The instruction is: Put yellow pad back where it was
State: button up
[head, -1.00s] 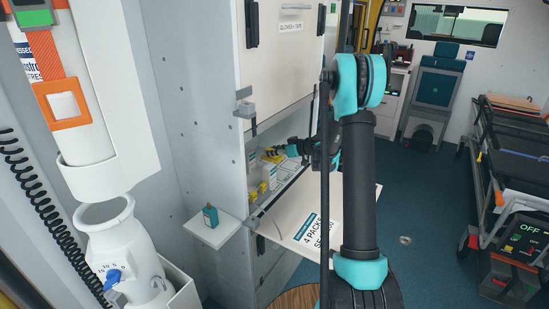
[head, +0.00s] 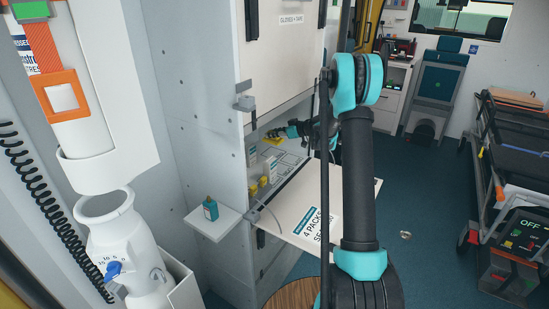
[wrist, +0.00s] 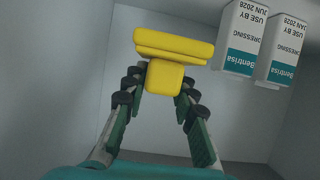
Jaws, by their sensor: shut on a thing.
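The yellow pad (wrist: 173,45) shows in the wrist view as a wide slab with a smaller block below it. My gripper (wrist: 163,80) is shut on the smaller block, with a finger on each side. In the head view my gripper (head: 278,133) reaches into the open cabinet compartment, and the yellow pad (head: 268,141) is at its tip, above the compartment floor. Contact between the pad and the compartment walls cannot be told.
White and teal dressing boxes (wrist: 243,38) stand right of the pad in the wrist view. In the head view, boxes (head: 270,166) and small yellow items (head: 264,182) stand near the compartment's front. The lowered flap (head: 300,200) lies below my arm. A small shelf (head: 212,222) holds a teal bottle (head: 210,209).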

jog(key=w+f, duration=0.4)
jog(key=shift+w+d, duration=0.1)
jog(key=shift+d, duration=0.15)
jog(key=shift+f, duration=2.45)
jog(key=shift+f, duration=0.1)
jog(key=o, duration=1.1)
jog(key=shift+c, duration=0.2)
